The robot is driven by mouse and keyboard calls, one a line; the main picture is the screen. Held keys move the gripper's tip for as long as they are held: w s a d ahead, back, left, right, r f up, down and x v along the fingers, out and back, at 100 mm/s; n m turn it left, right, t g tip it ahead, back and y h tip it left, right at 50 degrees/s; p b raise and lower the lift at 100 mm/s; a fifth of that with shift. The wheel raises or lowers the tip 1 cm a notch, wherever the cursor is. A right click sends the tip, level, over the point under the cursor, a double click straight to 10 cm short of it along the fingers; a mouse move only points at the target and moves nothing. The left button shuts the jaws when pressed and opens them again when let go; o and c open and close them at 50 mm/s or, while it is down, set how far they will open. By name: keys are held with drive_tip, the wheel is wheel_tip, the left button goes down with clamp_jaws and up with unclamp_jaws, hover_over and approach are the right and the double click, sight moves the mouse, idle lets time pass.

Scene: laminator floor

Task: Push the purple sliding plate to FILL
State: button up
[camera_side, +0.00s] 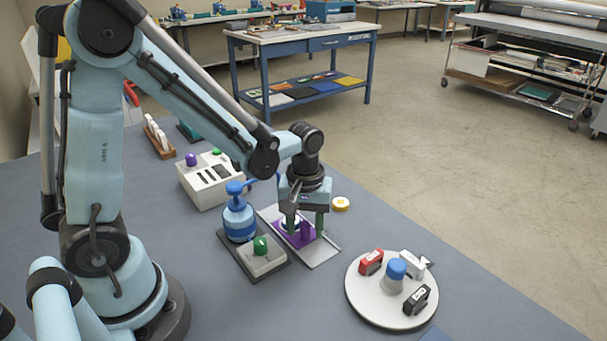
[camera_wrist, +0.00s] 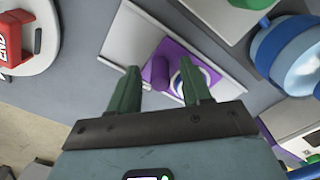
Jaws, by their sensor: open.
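The purple sliding plate (camera_side: 283,229) lies on a pale grey track (camera_side: 322,250) and carries an upright purple post (camera_side: 305,231). In the wrist view the plate (camera_wrist: 178,48) shows the post (camera_wrist: 156,72) beside a white disc with a dark blue ring (camera_wrist: 203,78). My gripper (camera_side: 307,213) is open and points down over the plate. In the wrist view its green fingertips (camera_wrist: 160,72) are apart, with the post showing between them; I cannot tell whether they reach down around it. I can read no FILL mark; part of the track is hidden by my gripper.
Left of the track stand a blue bottle-shaped pump (camera_side: 239,222) and a grey box with a green knob (camera_side: 262,256). A white turntable (camera_side: 363,306) with red, white and black blocks is at right. A yellow-topped disc (camera_side: 341,204) lies behind the track. A switch box (camera_side: 206,188) stands farther back.

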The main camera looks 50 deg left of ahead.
wheel_tip(320, 180, up, 12)
idle(0.6)
drive_tip(key=shift+c, duration=1.3)
drive_tip(key=shift+f+m, duration=2.1)
drive_tip(key=shift+m, duration=1.5)
drive_tip(key=shift+f+m, duration=2.1)
drive_tip(key=shift+m, duration=1.5)
drive_tip(key=shift+f+m, duration=2.1)
drive_tip(key=shift+m, duration=1.5)
drive_tip(key=shift+c, duration=0.3)
